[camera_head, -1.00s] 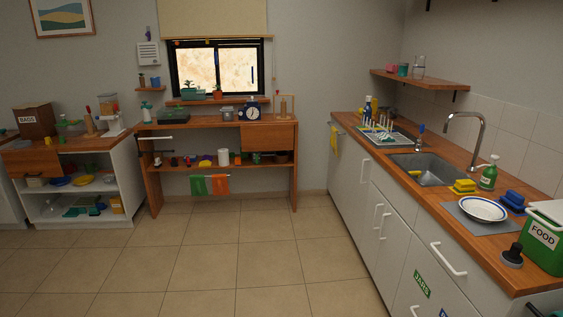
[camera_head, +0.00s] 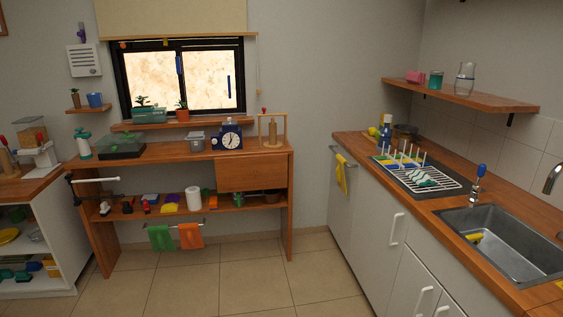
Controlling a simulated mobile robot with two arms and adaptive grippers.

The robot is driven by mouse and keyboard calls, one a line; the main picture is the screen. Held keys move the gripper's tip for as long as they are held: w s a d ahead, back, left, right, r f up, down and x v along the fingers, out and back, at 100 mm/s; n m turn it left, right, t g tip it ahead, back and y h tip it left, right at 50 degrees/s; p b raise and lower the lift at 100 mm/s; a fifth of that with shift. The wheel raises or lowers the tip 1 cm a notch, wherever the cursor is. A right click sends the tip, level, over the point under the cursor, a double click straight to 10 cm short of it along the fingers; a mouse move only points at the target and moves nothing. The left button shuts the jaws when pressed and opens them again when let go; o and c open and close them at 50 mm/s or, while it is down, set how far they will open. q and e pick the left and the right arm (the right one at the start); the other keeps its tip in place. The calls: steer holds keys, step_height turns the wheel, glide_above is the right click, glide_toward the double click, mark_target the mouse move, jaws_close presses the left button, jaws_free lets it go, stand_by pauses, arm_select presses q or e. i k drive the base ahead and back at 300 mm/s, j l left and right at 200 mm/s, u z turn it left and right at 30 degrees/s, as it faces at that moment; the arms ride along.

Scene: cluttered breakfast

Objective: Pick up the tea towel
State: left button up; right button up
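Three hanging cloths could be the tea towel; I cannot tell which one is meant. A green cloth (camera_head: 161,238) and an orange cloth (camera_head: 191,236) hang side by side from a thin rail below the lower shelf of the wooden workbench. A yellow cloth (camera_head: 341,174) hangs from a short rail at the far end of the white counter unit on the right. All three hang apart from any gripper in view. Neither of my grippers shows.
The tiled floor (camera_head: 235,285) ahead is clear. The wooden workbench (camera_head: 165,152) holds a clock (camera_head: 229,137). The sink (camera_head: 500,240) and dish rack (camera_head: 420,178) are set on the right counter. A white open shelf unit (camera_head: 62,235) stands at left.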

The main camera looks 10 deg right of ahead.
mark_target(421, 178)
steer(key=i+z, duration=0.3)
steer(key=i+j+z, duration=0.15)
steer(key=i+z, duration=0.15)
steer(key=i, duration=0.25)
steer(key=i+j+z, duration=0.6)
steer(key=i, duration=0.2)
